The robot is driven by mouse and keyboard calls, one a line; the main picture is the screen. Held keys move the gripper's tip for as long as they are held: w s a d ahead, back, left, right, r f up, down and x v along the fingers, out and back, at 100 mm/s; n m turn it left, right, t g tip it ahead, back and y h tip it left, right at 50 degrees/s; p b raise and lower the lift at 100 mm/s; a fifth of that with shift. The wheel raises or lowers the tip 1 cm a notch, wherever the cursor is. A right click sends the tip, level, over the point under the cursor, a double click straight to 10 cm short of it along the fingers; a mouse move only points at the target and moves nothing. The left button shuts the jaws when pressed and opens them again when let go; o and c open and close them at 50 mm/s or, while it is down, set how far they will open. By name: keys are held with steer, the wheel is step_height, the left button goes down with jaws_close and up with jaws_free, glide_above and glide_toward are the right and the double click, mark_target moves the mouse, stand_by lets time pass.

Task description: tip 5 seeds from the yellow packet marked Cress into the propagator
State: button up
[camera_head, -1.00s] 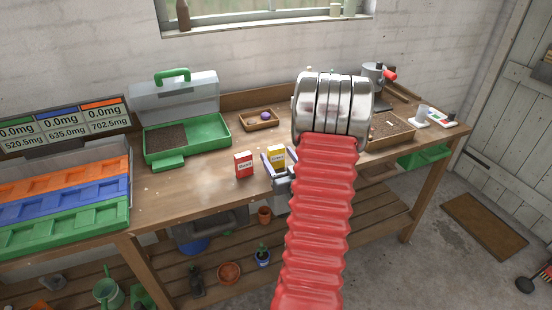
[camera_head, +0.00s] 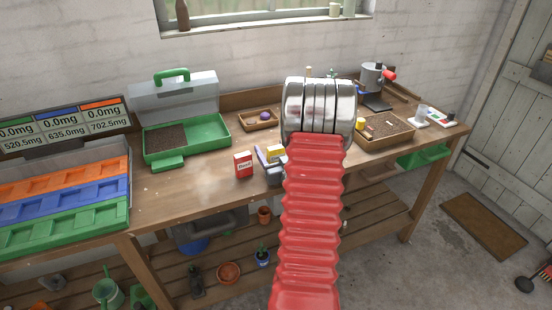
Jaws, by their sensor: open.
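The yellow packet (camera_head: 276,152) is near the front edge of the bench, right of the red packet. Its lower part is hidden by my gripper and its lettering is not readable now. My gripper (camera_head: 267,158) is open, with a pale finger at the packet's left side; the other finger is hard to make out. I cannot tell whether the fingers touch the packet. The propagator (camera_head: 213,128) stands at the back left, a green tray with dark soil (camera_head: 166,139) in its left part. Its clear lid (camera_head: 190,95) with a green handle stands raised behind it.
The red packet (camera_head: 243,164) stands close left of my gripper. A small wooden tray (camera_head: 259,122) holds a purple item. A wooden box (camera_head: 402,136) of brown material and a yellow item (camera_head: 361,124) are at right. A compartment rack (camera_head: 65,205) is at far left.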

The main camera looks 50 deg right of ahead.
steer(key=shift+c, duration=0.6)
steer(key=c, duration=1)
steer(key=shift+r, duration=5)
steer(key=shift+a, duration=0.1)
